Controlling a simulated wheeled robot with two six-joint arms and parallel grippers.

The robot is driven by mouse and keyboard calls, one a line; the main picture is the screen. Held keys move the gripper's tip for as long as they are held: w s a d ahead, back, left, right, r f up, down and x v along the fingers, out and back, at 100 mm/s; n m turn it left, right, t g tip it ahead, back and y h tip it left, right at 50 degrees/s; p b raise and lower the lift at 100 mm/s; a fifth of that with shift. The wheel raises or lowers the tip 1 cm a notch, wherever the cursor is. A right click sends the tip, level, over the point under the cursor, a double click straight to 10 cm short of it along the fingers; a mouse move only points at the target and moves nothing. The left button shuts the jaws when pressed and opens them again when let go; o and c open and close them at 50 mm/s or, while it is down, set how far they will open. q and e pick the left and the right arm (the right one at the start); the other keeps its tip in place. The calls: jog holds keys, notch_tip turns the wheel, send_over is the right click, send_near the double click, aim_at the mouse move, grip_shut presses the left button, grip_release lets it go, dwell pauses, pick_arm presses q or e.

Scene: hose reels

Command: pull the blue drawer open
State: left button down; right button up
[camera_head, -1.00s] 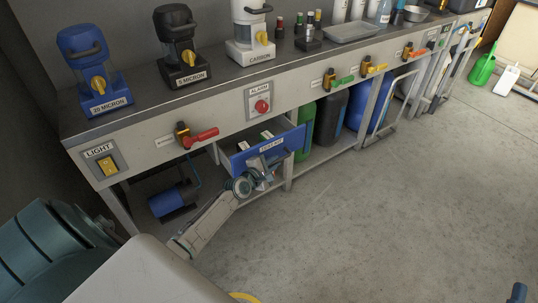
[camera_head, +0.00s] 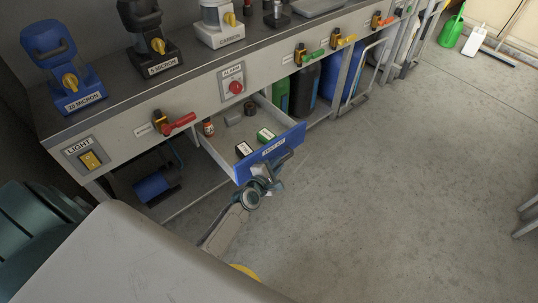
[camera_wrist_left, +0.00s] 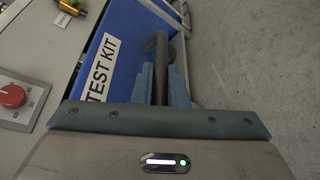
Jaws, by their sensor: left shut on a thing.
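The blue drawer (camera_head: 243,170) stands pulled out well beyond the grey bench front, with its inside showing. Small bottles and boxes lie in it. Its blue front carries a "TEST KIT" label, which shows large in the left wrist view (camera_wrist_left: 103,68). My left gripper (camera_head: 272,172) is at the drawer front. In the left wrist view its fingers (camera_wrist_left: 160,82) are shut on the dark bar handle (camera_wrist_left: 160,55). My right gripper is not in view.
Filter housings stand on the bench top. The concrete floor (camera_head: 400,190) at right is open.

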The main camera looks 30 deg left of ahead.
pick_arm(q)
jog(key=shift+s+d, duration=0.3)
jog(key=shift+d, duration=0.4)
jog(key=shift+s+d, duration=0.3)
jog(key=shift+d, duration=0.4)
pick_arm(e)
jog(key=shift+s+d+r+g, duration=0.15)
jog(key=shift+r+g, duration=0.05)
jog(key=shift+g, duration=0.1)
pick_arm(q)
jog(key=c, duration=1.5)
grip_release()
jog(key=shift+o, duration=0.2)
jog(key=shift+s, duration=0.1)
jog(key=p+v, duration=0.1)
jog(key=v, duration=0.9)
jog(key=shift+s, duration=0.3)
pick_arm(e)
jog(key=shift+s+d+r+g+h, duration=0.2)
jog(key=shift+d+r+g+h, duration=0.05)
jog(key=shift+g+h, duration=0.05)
pick_arm(q)
jog(key=shift+r, duration=0.1)
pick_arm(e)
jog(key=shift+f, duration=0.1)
